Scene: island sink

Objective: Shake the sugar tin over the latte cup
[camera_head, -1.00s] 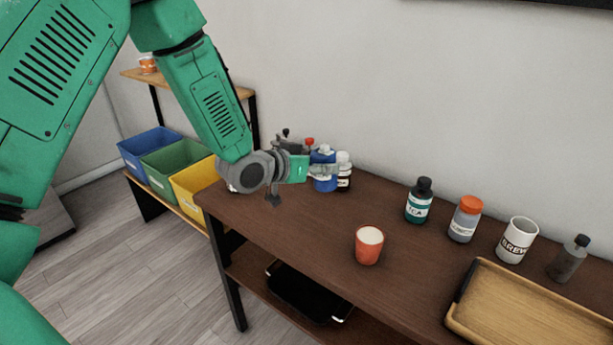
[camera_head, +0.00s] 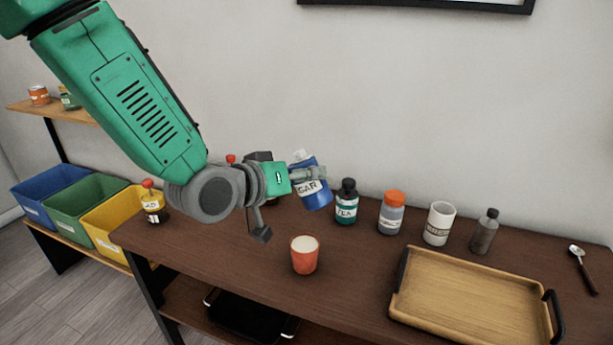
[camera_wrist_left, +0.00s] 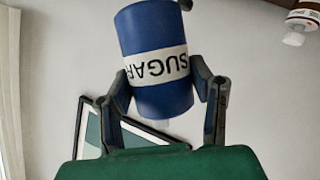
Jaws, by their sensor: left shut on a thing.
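The sugar tin (camera_head: 316,194) is blue with a white band lettered SUGAR. My left gripper (camera_head: 306,178) is shut on it and holds it in the air, tilted, above the brown table. In the left wrist view the tin (camera_wrist_left: 156,95) sits between the two fingers of the left gripper (camera_wrist_left: 163,92), its lettering upside down. The latte cup (camera_head: 304,256) is orange-red with pale contents. It stands upright on the table, below the tin and nearer the front edge. My right gripper is not in view.
A tea bottle (camera_head: 346,203), an orange-lidded jar (camera_head: 391,213), a white mug (camera_head: 439,223) and a grey bottle (camera_head: 484,232) line the back. A wooden tray (camera_head: 470,295) and spoon (camera_head: 583,268) lie right. A red-topped jar (camera_head: 153,203) stands left, near coloured bins (camera_head: 110,215).

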